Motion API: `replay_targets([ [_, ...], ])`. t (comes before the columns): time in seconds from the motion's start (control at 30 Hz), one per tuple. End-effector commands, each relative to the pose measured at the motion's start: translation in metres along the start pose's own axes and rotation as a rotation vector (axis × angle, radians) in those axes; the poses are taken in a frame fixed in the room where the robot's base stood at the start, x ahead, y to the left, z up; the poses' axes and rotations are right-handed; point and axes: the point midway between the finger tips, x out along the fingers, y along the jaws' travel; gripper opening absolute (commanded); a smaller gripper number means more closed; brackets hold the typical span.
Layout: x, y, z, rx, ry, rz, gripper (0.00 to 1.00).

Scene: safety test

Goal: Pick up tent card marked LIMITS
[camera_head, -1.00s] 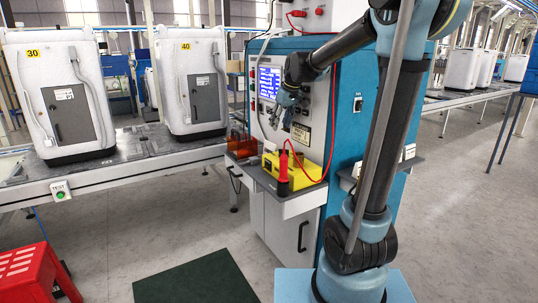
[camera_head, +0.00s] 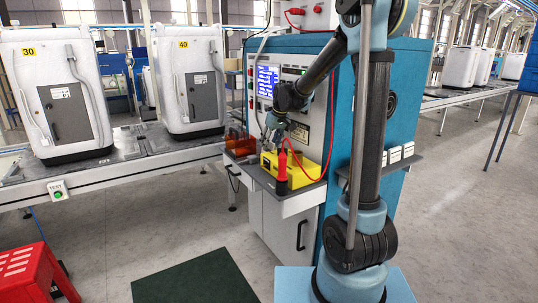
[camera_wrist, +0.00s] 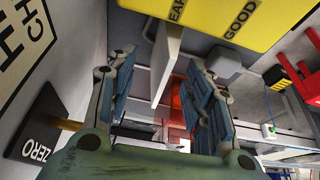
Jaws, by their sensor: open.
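My gripper (camera_wrist: 160,66) is open, with its two blue-padded fingers apart in the wrist view. A pale upright card (camera_wrist: 168,58) stands beyond the fingertips, in line with the gap between them. I see it nearly edge-on with no lettering visible, so I cannot tell whether it is the LIMITS card. No contact with it is clear. In the head view my gripper (camera_head: 275,124) is low over the bench shelf, just behind the yellow tester (camera_head: 308,170). No card can be made out there.
The yellow tester (camera_wrist: 230,14) lies close beyond the fingers in the wrist view, beside a grey block (camera_wrist: 222,64). A black ZERO part (camera_wrist: 32,136) is at left. Orange translucent pieces (camera_head: 240,143) and a red probe (camera_head: 282,166) are nearby. Small white cards (camera_head: 396,154) stand on the right shelf.

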Motion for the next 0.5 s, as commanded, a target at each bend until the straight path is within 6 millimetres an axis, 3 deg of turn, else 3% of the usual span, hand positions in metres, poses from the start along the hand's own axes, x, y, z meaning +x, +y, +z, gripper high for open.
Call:
replay_targets([
  [0.5,0.048,-0.003,-0.007,-0.001,0.0,0.0,0.47],
])
